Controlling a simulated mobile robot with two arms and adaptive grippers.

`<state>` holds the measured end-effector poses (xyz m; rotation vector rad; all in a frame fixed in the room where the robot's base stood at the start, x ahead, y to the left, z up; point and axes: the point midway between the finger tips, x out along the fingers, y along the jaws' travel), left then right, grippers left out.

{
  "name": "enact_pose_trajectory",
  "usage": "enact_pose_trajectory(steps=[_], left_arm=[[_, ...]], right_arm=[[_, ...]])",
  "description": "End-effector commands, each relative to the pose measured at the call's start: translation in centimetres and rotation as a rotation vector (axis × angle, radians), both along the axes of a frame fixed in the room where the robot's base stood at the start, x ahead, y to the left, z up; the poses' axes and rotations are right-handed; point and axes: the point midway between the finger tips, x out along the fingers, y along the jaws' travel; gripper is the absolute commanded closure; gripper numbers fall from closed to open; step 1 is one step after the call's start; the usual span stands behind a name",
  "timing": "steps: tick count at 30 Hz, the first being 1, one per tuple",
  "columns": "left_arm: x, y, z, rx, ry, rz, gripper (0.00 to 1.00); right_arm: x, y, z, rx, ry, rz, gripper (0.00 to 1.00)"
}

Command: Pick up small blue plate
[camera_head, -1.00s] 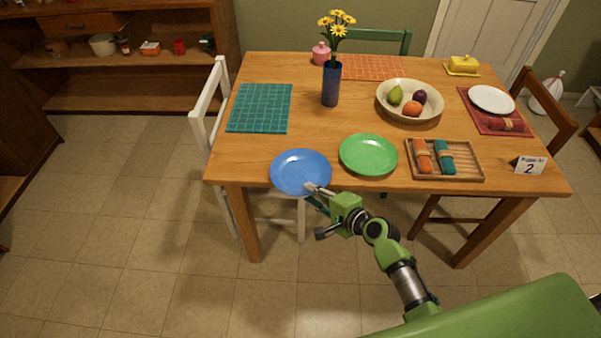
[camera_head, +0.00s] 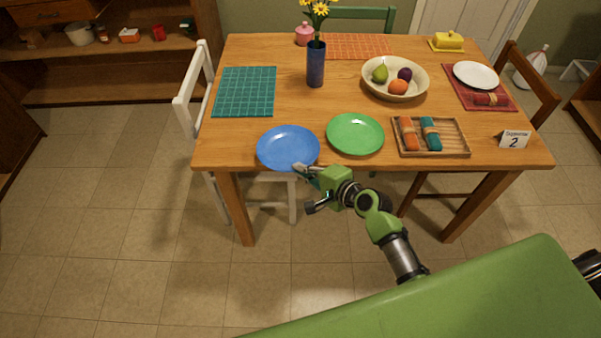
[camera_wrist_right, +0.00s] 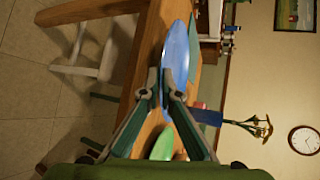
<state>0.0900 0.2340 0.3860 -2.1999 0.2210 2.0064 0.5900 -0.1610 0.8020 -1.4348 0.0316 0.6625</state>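The small blue plate (camera_head: 288,147) is at the table's front left edge, left of the green plate (camera_head: 355,134). In the head view, my right gripper (camera_head: 299,169) is at its front right rim. In the right wrist view, the blue plate (camera_wrist_right: 176,52) shows nearly edge-on, with its rim between the two fingertips of my right gripper (camera_wrist_right: 165,82). The fingers are close together, pinching the rim. I cannot tell whether the plate is clear of the tabletop. My left gripper is not in view.
A napkin tray (camera_head: 433,152) lies right of the green plate. A fruit bowl (camera_head: 372,92) and a blue vase (camera_head: 316,64) with flowers stand behind. A teal placemat (camera_head: 245,92) lies at left. A white chair (camera_head: 190,105) stands at the table's left side.

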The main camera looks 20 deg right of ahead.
Motion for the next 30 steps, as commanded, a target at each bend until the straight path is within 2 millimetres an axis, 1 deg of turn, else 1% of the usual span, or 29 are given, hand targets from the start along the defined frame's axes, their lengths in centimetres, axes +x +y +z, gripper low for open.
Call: enact_pose_trajectory(steps=[1,9,10,12,18,21,24,30], left_arm=[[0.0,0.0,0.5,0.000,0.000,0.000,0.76],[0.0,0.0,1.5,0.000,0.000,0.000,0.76],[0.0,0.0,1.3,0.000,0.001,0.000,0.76],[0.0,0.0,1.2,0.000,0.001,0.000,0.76],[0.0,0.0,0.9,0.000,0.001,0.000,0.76],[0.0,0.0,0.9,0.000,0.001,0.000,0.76],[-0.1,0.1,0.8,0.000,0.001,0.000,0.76],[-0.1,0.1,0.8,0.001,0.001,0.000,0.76]], right_arm=[[-0.6,0.2,1.4,0.003,-0.006,0.000,1.00],[-5.2,1.0,6.8,0.002,-0.006,-0.002,1.00],[-6.1,1.1,6.7,0.002,-0.003,-0.001,1.00],[-7.7,1.4,7.3,0.001,-0.003,-0.001,1.00],[-11.4,2.1,9.0,0.001,-0.004,-0.002,1.00],[-12.5,2.3,9.6,0.002,-0.003,-0.001,1.00],[-13.3,2.4,9.9,0.001,-0.004,-0.001,1.00],[-13.7,2.5,10.2,0.000,-0.005,0.000,1.00]])
